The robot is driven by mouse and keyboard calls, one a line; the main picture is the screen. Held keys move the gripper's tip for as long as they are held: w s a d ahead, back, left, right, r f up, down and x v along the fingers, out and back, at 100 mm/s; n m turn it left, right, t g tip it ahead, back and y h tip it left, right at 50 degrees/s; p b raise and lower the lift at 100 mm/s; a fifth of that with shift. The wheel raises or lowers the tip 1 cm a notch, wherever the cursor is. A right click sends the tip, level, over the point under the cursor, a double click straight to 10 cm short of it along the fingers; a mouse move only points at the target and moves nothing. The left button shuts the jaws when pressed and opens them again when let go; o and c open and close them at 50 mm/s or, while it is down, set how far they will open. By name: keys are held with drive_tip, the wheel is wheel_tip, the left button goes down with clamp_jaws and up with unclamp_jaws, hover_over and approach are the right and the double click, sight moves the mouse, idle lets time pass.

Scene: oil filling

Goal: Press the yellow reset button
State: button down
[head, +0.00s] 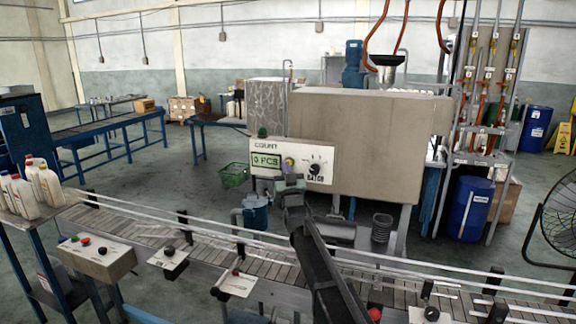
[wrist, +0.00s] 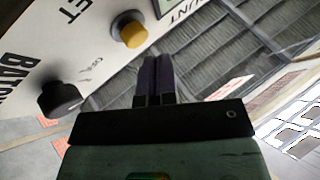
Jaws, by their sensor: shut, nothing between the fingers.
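The yellow reset button (head: 290,163) sits on the white counter panel (head: 256,146) between the lit green display (head: 266,160) and a black knob (head: 315,168). In the wrist view, the yellow button (wrist: 133,35) stands out from the tilted panel, just above and left of the fingertips. My gripper (wrist: 158,57) is shut, its two dark fingers together with nothing between them. In the head view my gripper (head: 290,177) is just below the button, in front of the panel. I see no contact between fingers and button.
The black knob (wrist: 60,98) is left of the fingers in the wrist view. A conveyor (head: 150,235) with rails runs across the front. Bottles (head: 30,190) stand at left. A large beige machine housing (head: 370,140) is beside and behind the panel.

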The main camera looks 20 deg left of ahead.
drive_tip(key=s, duration=0.5)
idle(0.5)
idle(0.6)
